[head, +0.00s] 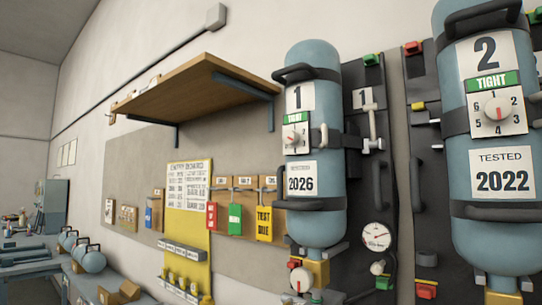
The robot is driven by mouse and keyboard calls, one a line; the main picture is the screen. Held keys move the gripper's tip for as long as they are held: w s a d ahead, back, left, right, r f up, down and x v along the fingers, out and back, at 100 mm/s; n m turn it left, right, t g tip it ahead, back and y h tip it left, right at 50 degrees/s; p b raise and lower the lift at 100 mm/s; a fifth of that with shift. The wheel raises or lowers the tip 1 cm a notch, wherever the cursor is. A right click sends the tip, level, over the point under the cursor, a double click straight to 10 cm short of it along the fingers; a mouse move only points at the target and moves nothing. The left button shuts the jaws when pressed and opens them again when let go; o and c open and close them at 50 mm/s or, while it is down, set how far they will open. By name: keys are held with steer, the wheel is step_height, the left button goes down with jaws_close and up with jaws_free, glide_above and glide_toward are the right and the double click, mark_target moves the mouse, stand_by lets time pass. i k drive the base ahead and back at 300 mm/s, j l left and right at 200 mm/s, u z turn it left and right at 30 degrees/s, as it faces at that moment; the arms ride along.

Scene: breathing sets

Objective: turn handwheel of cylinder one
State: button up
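Cylinder one (313,215) is a blue-grey bottle mounted upside down on a dark backplate, right of centre, with a "1" label and a "2026" tested label. A white knob with a red mark (302,280), which looks like its handwheel, sits at the lower left of the brass-coloured valve block (318,270) under its neck. A dial (294,138) with a red pointer and a green "TIGHT" strip is on the cylinder's front. My gripper is not in view.
Cylinder two (494,240), labelled "2022", hangs close on the right. A round gauge (376,236) is between them. A wooden shelf (200,88) juts out at upper left. Several small cylinders (92,262) lie on a bench at lower left. A yellow entry board (188,210) hangs on the wall.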

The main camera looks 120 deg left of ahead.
mark_target(301, 279)
steer(key=u, duration=3.7)
